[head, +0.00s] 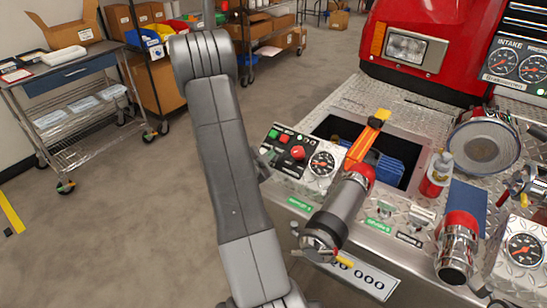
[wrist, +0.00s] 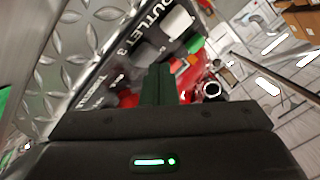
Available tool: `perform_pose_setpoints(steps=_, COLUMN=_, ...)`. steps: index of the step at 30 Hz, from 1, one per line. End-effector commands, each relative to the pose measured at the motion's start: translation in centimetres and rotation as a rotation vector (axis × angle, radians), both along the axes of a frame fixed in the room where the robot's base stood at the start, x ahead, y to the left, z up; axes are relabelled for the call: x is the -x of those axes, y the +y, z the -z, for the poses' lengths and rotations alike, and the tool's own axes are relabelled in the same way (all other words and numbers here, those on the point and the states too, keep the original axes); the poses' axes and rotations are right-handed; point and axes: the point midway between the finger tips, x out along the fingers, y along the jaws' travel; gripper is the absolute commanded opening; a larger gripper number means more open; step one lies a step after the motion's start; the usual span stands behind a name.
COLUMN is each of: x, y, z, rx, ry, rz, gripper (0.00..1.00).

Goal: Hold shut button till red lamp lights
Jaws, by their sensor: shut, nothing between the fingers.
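In the head view a control panel (head: 302,160) stands on the bumper's left end. It carries a green button (head: 273,133), a red button (head: 284,138), a red round knob (head: 298,152) and a gauge (head: 322,163). Which one is the shut button or the red lamp I cannot tell, nor whether any lamp is lit. My gripper (wrist: 160,70) shows in the wrist view, its dark fingers together and empty. Beyond its tips are red and green parts and an "OUTLET 3" label (wrist: 140,38). Contact with any button cannot be made out. My arm hides the gripper in the head view.
A grey and red nozzle (head: 340,212) lies just right of the panel. An open well with a blue hose (head: 389,168) and an orange-handled tool (head: 361,146) is behind it. A steel cart (head: 80,95) stands at the left. The floor between is clear.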

Motion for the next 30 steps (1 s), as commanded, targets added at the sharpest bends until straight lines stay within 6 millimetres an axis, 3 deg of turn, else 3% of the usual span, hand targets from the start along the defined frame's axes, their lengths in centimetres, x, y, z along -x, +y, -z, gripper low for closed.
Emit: perform_pose_setpoints(steps=30, x=-0.42, y=-0.3, z=0.88, rx=0.0, ry=0.0, rz=0.0, gripper=0.0)
